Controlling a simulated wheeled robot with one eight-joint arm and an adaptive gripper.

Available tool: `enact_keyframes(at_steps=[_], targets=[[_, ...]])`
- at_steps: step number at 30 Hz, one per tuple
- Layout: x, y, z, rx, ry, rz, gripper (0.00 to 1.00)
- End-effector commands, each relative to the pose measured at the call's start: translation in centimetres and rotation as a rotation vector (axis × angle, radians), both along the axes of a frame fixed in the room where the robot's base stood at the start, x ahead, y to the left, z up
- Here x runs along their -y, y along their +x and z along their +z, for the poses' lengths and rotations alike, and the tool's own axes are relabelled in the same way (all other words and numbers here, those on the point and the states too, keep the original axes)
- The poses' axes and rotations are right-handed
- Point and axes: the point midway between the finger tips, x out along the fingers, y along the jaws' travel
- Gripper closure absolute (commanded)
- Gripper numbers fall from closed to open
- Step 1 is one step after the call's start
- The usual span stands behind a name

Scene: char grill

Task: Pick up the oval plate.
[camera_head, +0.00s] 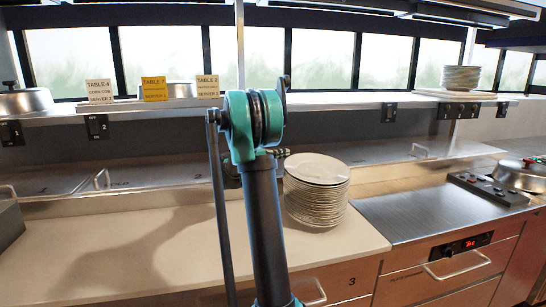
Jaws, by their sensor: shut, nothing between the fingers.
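A stack of white plates (316,198) stands on the pale counter, right of the picture's middle. Its top plate (318,168) looks oval from this angle, and I cannot tell its true outline. A second stack of white plates (461,78) stands on the upper shelf at the right. My arm rises in front of the counter, left of the near stack. My gripper (277,153) is mostly hidden behind my arm; only a small dark part shows, close to the near stack's upper left edge. It is shut and empty, and no plate is lifted.
The counter left of my arm (130,245) is clear. A steel griddle top (428,213) lies to the right, with a control strip (487,188) and a lidded pan (522,177) beyond. The upper shelf (340,101) runs behind, with order tickets (154,89) and a metal lid (25,101).

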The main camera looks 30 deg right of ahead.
Motion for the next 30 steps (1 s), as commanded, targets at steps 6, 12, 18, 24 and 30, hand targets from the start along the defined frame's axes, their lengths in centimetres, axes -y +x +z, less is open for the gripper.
enact_keyframes(at_steps=[6, 12, 18, 24, 30], targets=[[-0.9, -3.0, 0.0, 0.0, 0.0, 0.001, 1.0], [-1.1, -3.9, 0.0, 0.0, 0.0, 0.001, 1.0], [-1.1, -3.9, 0.0, 0.0, 0.0, 0.001, 1.0], [-1.2, -4.3, 0.0, 0.0, 0.0, 0.001, 1.0], [-1.9, -6.9, 0.0, 0.0, 0.0, 0.001, 1.0]])
